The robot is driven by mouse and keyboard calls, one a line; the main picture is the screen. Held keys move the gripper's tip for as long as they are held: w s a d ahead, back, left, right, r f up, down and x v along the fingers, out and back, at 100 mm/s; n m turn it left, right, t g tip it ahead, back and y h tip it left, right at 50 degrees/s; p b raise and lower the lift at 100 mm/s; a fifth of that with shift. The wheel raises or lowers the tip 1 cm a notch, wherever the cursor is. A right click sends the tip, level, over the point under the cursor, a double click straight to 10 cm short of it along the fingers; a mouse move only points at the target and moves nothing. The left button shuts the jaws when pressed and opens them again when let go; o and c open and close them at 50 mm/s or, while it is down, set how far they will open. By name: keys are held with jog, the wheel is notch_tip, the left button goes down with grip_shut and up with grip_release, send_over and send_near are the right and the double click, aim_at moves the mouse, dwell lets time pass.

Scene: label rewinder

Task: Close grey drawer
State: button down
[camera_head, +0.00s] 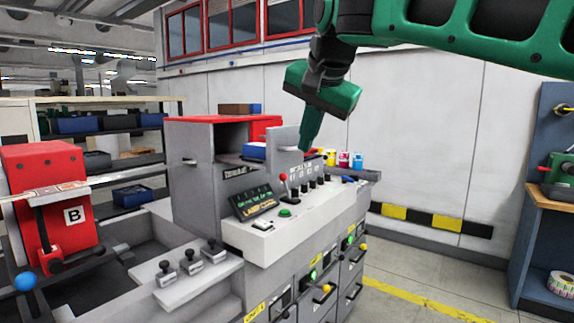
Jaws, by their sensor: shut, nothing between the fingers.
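A grey housing (200,165) with a red top stands in the middle of the machine. A grey upright panel (284,138), which looks like the front of the grey drawer, stands out from its right side. A blue item (253,151) shows behind it, and the drawer looks open. My green gripper (306,146) points down, shut and empty, just right of the panel. I cannot tell whether it touches the panel. The drawer's inside is mostly hidden.
A control panel with a red-knobbed lever (283,178) and several black knobs lies below my gripper. Coloured bottles (343,159) stand to the right. Lower drawers with handles (322,293) fill the machine front. A red unit marked B (45,170) is at left.

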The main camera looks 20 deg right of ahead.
aim_at(285, 166)
jog(key=shift+w+a+f, duration=0.35)
jog(key=shift+w+f, duration=0.95)
jog(key=shift+w, duration=0.2)
jog(key=shift+w+a+f, duration=0.35)
jog(key=shift+w+f, duration=0.95)
jog(key=shift+w, duration=0.25)
jog(key=shift+w+a+f, duration=0.35)
jog(key=shift+w+f, duration=0.95)
jog(key=shift+w, duration=0.2)
